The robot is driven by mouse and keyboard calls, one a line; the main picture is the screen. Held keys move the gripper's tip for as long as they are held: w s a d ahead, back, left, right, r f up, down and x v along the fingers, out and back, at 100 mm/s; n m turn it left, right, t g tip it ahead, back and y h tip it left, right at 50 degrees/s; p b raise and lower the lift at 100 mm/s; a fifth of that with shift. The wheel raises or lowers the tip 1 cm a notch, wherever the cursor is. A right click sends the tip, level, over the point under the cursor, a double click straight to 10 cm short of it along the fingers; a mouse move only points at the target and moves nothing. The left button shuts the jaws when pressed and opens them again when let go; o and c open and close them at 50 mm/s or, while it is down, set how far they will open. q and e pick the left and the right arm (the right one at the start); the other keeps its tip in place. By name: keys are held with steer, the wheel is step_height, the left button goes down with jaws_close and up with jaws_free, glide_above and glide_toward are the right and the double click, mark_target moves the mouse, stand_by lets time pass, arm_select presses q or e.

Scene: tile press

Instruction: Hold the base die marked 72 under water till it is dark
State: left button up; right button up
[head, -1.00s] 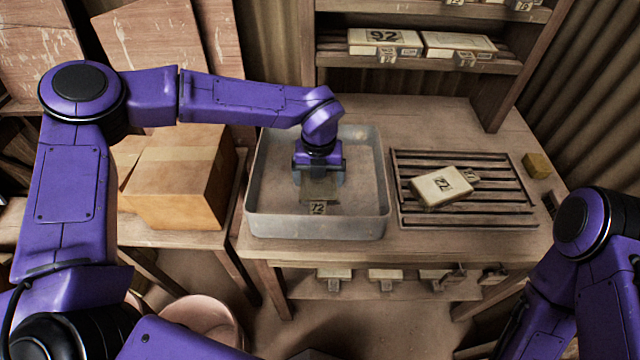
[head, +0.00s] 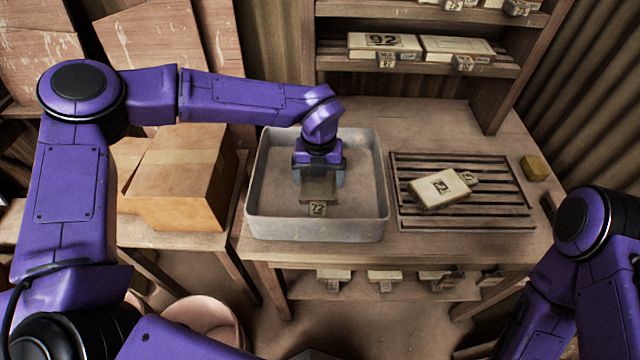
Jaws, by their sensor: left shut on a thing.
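A grey metal basin (head: 316,229) stands on the bench, with a brownish, see-through look to its inside. My left gripper (head: 318,180) reaches down into it, shut on the base die marked 72 (head: 319,196). The die shows as a grey-brown slab below the fingers, with its pale tag 72 (head: 317,209) towards the basin's front wall. The gripper hides the die's far part, and the water's surface is hard to make out. My right arm is at the right edge, its gripper out of view.
A slatted rack (head: 463,218) right of the basin holds a pale die (head: 440,190) with a dark number and a tag. A small yellowish block (head: 535,167) lies beyond it. A cardboard box (head: 180,185) stands left. The shelf behind holds a die marked 92 (head: 384,43).

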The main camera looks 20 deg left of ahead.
arm_select(q)
steer(key=shift+r+p, duration=4.3)
steer(key=shift+r, duration=1.3)
steer(key=shift+r, duration=0.1)
step_height(320, 180, up, 4)
steer(key=p, duration=0.3)
glide_above(319, 181)
